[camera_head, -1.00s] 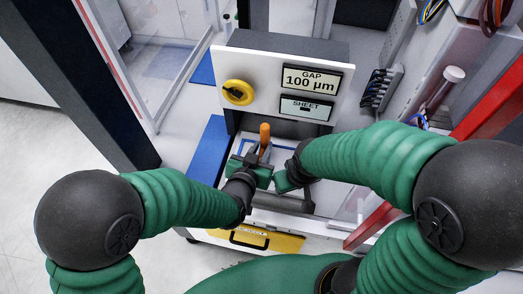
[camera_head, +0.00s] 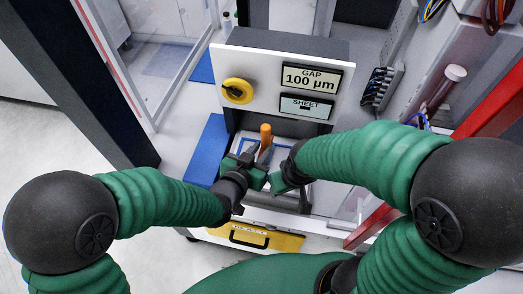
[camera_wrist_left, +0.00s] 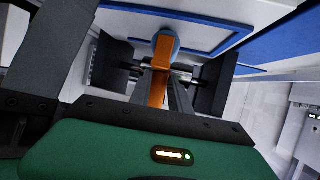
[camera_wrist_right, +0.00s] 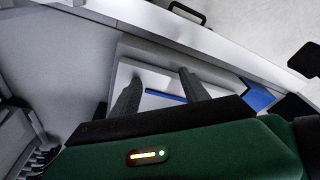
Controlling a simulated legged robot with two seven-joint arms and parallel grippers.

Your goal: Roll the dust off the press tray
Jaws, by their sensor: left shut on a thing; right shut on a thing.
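The press tray (camera_head: 284,147), pale with a blue outline, sits in the opening under the press panel. The dust on it is too small to make out. My left gripper (camera_head: 256,163) is shut on the roller's orange handle (camera_head: 266,135). In the left wrist view the orange handle (camera_wrist_left: 160,72) stands between the dark fingers, close over the blue-outlined tray (camera_wrist_left: 205,38); whether the roller touches it is unclear. My right gripper (camera_head: 279,178) is at the tray's near side, and the right wrist view shows its fingers (camera_wrist_right: 160,92) on the tray (camera_wrist_right: 150,80), its grip partly hidden.
A blue mat (camera_head: 207,150) lies to the left. A yellow drawer (camera_head: 285,242) is below. A red beam (camera_head: 490,110) crosses at the right.

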